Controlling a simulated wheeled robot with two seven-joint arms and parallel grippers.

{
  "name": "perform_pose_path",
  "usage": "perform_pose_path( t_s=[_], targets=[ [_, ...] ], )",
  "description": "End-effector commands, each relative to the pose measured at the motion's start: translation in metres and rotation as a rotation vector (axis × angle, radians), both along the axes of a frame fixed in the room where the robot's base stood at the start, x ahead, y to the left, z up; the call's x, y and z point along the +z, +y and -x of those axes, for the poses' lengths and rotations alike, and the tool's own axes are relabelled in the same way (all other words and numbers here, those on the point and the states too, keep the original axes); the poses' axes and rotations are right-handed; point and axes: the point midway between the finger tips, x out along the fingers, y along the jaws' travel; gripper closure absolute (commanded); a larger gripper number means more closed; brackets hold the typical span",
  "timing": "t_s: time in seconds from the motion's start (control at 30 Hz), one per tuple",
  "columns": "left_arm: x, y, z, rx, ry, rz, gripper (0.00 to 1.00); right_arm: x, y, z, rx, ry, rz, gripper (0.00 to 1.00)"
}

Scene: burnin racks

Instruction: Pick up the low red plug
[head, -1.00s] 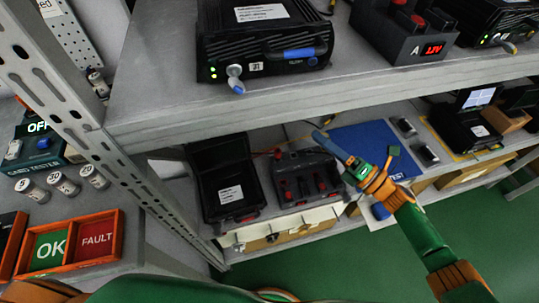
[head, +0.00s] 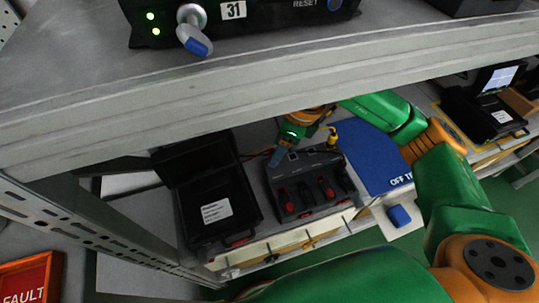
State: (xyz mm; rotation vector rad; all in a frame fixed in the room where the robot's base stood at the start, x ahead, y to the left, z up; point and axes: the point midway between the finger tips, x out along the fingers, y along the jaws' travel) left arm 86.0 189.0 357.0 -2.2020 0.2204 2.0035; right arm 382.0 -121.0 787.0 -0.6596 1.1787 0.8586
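On the lower shelf, a dark test unit (head: 312,205) has several red-marked sockets or plugs (head: 305,192) on its top face. I cannot tell which of these red pieces, if any, is the low red plug. A thin wire (head: 252,154) runs along the shelf to the left of my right gripper. My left gripper is not in view.
The upper shelf's front edge (head: 200,105) overhangs the lower shelf. An open black case (head: 215,205) stands left of the test unit. A blue mat (head: 372,160) lies right of it, with a blue piece (head: 399,215) near the shelf front. A black device (head: 485,112) stands farther right.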

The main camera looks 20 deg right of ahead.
Motion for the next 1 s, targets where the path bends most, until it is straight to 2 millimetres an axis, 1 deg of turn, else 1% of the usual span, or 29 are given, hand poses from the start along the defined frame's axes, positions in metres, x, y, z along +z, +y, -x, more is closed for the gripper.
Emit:
perform_pose_path(
  t_s=[0.03,0.1,0.17,0.37,0.4,0.47,0.5,0.57,0.6,0.63,0.87,1.0],
  targets=[
    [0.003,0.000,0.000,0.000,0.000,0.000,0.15,-0.007,0.004,-0.004,0.000,0.005,-0.001,0.39],
    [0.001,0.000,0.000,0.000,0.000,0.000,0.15,-0.020,0.006,-0.006,0.001,0.004,-0.001,0.39],
    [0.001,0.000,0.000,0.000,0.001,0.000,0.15,-0.026,0.008,-0.006,0.001,0.004,-0.003,0.39],
    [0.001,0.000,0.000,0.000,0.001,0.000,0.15,-0.029,0.009,-0.007,0.002,0.001,-0.003,0.39],
    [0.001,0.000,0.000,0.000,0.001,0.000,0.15,-0.029,0.009,-0.007,0.002,0.001,-0.003,0.42],
    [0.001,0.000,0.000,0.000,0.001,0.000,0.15,-0.029,0.009,-0.007,0.002,0.001,-0.003,0.58],
    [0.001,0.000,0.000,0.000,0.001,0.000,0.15,-0.028,0.009,-0.007,0.002,0.001,-0.003,0.69],
    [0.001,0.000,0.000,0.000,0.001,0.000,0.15,-0.028,0.009,-0.007,0.002,0.001,-0.003,0.85],
    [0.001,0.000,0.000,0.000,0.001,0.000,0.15,-0.028,0.009,-0.007,0.002,0.001,-0.003,0.96],
    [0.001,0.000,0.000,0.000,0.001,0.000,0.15,-0.028,0.009,-0.007,0.002,0.001,-0.003,1.00],
    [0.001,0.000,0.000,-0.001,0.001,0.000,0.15,-0.028,0.009,-0.007,0.002,0.002,-0.004,1.00],
    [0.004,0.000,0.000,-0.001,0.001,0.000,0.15,-0.024,0.008,-0.008,0.002,0.001,-0.003,1.00]
  ],
)
